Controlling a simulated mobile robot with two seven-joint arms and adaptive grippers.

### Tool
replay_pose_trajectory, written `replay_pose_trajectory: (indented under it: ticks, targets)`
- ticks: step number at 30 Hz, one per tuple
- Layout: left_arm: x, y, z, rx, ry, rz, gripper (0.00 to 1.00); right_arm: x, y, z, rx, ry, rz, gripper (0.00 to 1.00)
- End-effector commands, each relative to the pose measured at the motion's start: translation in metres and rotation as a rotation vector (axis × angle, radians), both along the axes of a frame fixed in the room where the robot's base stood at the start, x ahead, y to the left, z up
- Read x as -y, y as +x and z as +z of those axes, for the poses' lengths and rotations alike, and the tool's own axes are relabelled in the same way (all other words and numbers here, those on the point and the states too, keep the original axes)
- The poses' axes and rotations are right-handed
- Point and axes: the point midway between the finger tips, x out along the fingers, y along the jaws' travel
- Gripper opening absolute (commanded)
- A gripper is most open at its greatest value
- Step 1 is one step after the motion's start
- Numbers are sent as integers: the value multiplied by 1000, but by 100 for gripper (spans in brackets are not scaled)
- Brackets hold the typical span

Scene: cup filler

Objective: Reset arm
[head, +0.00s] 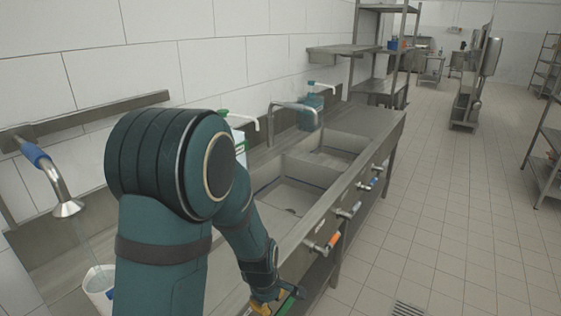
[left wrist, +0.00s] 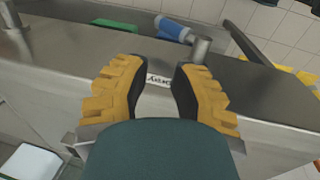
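My left arm reaches in from the lower left in the head view. Its yellow-fingered gripper (head: 272,301) is low at the bottom edge, by the front of the sink counter (head: 365,125). In the left wrist view the two yellow fingers of this gripper (left wrist: 160,85) stand apart with nothing held between them. The metal counter edge and a small printed label show beyond the gap. Yellow finger-like pieces (left wrist: 305,79) at the right edge of that view look like part of my right gripper; its opening is unclear. The head view does not show my right gripper.
A blue-handled tap (head: 62,190) runs water toward a white cup (head: 98,284) at lower left. Valves with orange (head: 332,241), white and blue handles stick out of the counter front. A teal pump bottle (head: 311,112) stands behind the sinks.

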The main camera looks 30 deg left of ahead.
Motion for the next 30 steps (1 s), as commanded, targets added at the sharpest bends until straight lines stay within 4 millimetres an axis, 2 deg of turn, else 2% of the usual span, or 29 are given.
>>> replay_pose_trajectory:
  ticks: [4, 8, 13, 15, 18, 23, 24, 30]
  targets:
    - [3, -2, -7, -5, 8, -41, 24, -1, -5, 0, -12, 3, 9, 47]
    - [23, -11, -41, -20, 32, -270, 24, -1, -5, 0, -10, 2, 8, 47]
    - [72, -37, -100, -4, 21, -722, 24, -1, -5, 0, -10, 2, 8, 47]
    - [95, -49, -119, 26, -1, -894, 24, -1, -4, 0, -10, 2, 8, 47]
    - [126, -64, -135, 88, -34, -1090, 24, -1, -5, 0, -10, 2, 8, 47]
    - [159, -78, -144, 183, -66, -1275, 24, -1, -5, 0, -11, 2, 8, 47]
    - [164, -80, -144, 196, -69, -1299, 42, -1, -5, 0, -11, 2, 8, 47]
    - [170, -81, -145, 218, -71, -1332, 42, -1, -5, 0, -11, 2, 8, 47]
